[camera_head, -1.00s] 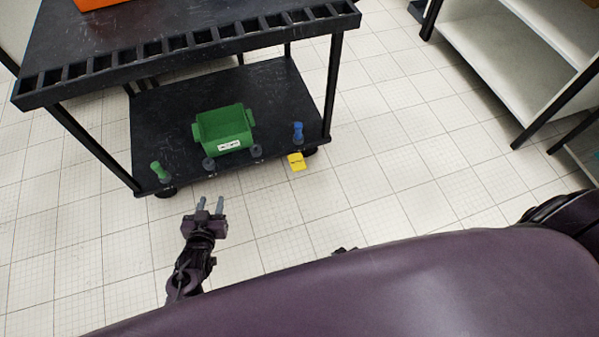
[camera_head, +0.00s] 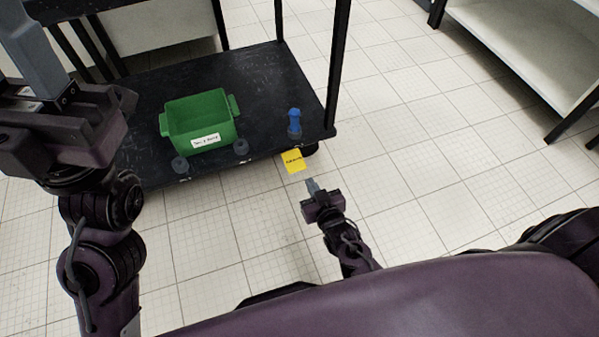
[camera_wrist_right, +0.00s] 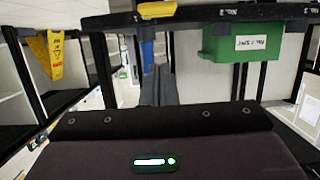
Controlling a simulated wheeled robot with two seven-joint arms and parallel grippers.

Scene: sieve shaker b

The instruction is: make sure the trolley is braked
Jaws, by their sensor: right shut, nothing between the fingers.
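The black trolley (camera_head: 262,75) stands ahead, its lower shelf in view. A yellow labelled pedal (camera_head: 293,161) juts from the shelf's front edge near the right corner, by a dark caster (camera_head: 311,148). The pedal also shows at the top of the right wrist view (camera_wrist_right: 157,10). I cannot tell whether it is pressed down. My right gripper (camera_head: 312,186) is shut and empty, just below and right of the pedal in the head view, apparently apart from it. My left gripper (camera_head: 38,55) is large and close at the left, cut off by the frame; its opening is unclear.
On the lower shelf are a green bin (camera_head: 185,115), a blue-topped peg (camera_head: 294,122) and dark round knobs (camera_head: 241,146). A trolley post (camera_head: 338,65) rises at the right corner. White shelving (camera_head: 505,50) stands at right. The tiled floor between is clear.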

